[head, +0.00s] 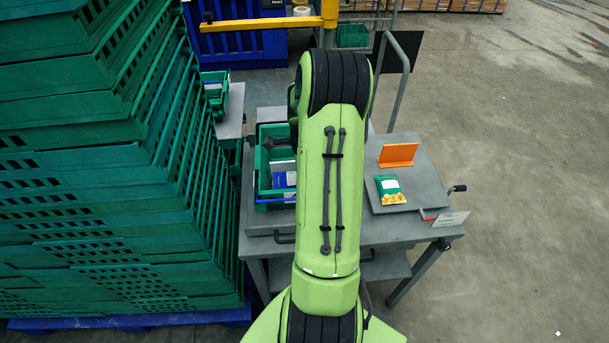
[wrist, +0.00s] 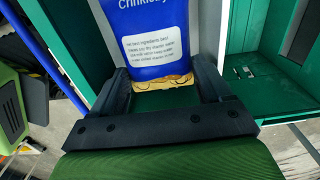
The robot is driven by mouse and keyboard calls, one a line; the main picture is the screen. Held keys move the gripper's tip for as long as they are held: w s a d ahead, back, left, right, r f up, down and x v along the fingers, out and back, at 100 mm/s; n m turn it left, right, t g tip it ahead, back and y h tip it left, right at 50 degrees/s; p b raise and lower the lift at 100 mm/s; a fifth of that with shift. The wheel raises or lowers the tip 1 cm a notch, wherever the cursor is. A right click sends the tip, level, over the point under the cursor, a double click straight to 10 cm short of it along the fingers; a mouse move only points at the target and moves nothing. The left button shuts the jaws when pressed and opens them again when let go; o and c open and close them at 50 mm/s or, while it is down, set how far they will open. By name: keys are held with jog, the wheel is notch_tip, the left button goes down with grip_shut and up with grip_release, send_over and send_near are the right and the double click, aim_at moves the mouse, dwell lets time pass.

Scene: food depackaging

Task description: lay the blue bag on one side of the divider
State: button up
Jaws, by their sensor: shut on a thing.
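The blue bag (wrist: 155,45) has a white printed label and a clear lower end with yellow contents. It also shows in the head view (head: 284,180), in or just above a green crate (head: 262,192). In the wrist view my gripper (wrist: 163,82) has one finger on each side of the bag's lower end and is shut on it. In the head view my arm hides much of the gripper and the crate's right side. The orange divider (head: 398,153) stands upright on a grey board (head: 425,170) at the right of the table.
A green bag (head: 389,187) with a yellow end lies on the board, on the near side of the divider. Tall stacks of green crates (head: 95,180) stand close on the left. The board's right part is bare.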

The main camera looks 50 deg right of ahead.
jog(key=shift+f+b, duration=0.55)
jog(key=o, duration=0.9)
jog(key=shift+c, duration=0.2)
jog(key=shift+r, duration=0.1)
